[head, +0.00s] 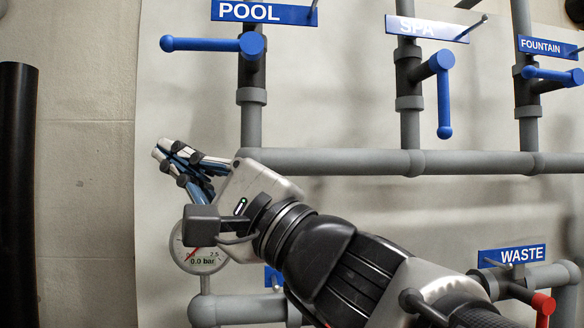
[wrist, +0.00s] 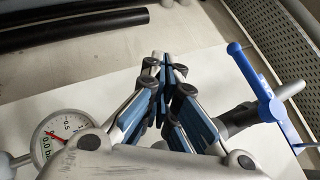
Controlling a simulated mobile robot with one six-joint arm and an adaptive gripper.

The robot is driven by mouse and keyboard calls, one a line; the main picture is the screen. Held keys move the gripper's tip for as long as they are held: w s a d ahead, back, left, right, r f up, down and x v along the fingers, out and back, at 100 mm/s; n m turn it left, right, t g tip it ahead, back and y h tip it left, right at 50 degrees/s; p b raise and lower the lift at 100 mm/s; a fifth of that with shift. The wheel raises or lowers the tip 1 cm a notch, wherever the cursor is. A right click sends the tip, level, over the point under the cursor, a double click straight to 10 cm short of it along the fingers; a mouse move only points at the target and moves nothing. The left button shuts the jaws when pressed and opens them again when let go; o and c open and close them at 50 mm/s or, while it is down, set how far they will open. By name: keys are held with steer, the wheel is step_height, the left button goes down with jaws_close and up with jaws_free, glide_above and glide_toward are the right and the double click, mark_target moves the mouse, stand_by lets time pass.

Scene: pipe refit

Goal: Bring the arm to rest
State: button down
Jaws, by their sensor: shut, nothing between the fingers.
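My gripper (head: 163,150) is at the left middle of the head view, pointing left and slightly up, in front of the pale panel. Its fingers are shut with nothing between them. In the wrist view my gripper (wrist: 163,56) points up the picture, its fingertips together. My arm reaches in from the lower right of the head view. It hides part of the lower pipes and the rim of the pressure gauge (head: 200,259), which reads near 0.0 bar. The gauge also shows in the wrist view (wrist: 62,136).
The POOL valve's blue handle (head: 205,44) lies horizontal above my gripper. The SPA handle (head: 444,105) hangs down; the FOUNTAIN handle (head: 548,73) is horizontal. A grey pipe (head: 330,161) runs behind my arm. A red handle (head: 543,305) is near the WASTE sign. A black pipe (head: 18,190) stands far left.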

steer(key=shift+s+f, duration=0.15)
steer(key=shift+f, duration=0.1)
stand_by(0.3)
steer(key=s+d+f+n+g+h, duration=0.1)
steer(key=s+d+f+n+h, duration=0.15)
steer(key=f, duration=0.65)
steer(key=s+d+f+n+g+h, duration=0.1)
steer(key=d+f+n+h, duration=0.2)
steer(key=f, duration=0.6)
steer(key=s+d+f+n+g+h, duration=0.15)
steer(key=f+h, duration=0.25)
steer(key=f, duration=0.5)
steer(key=s+d+f+h, duration=0.3)
steer(key=d+f, duration=0.3)
steer(key=d, duration=0.2)
steer(key=s+d+f+n+g+h, duration=0.1)
steer(key=s+d+f+h, duration=0.2)
steer(key=d+f, duration=0.3)
steer(key=s+d+f+h, duration=0.2)
steer(key=d+f+h, duration=0.3)
steer(key=d, duration=0.5)
step_height(320, 180, down, 2)
steer(key=shift+s+f+n, duration=0.1)
steer(key=shift+s+n, duration=0.2)
steer(key=shift+s, duration=0.1)
steer(key=shift+d+h, duration=0.1)
steer(key=shift+h, duration=0.15)
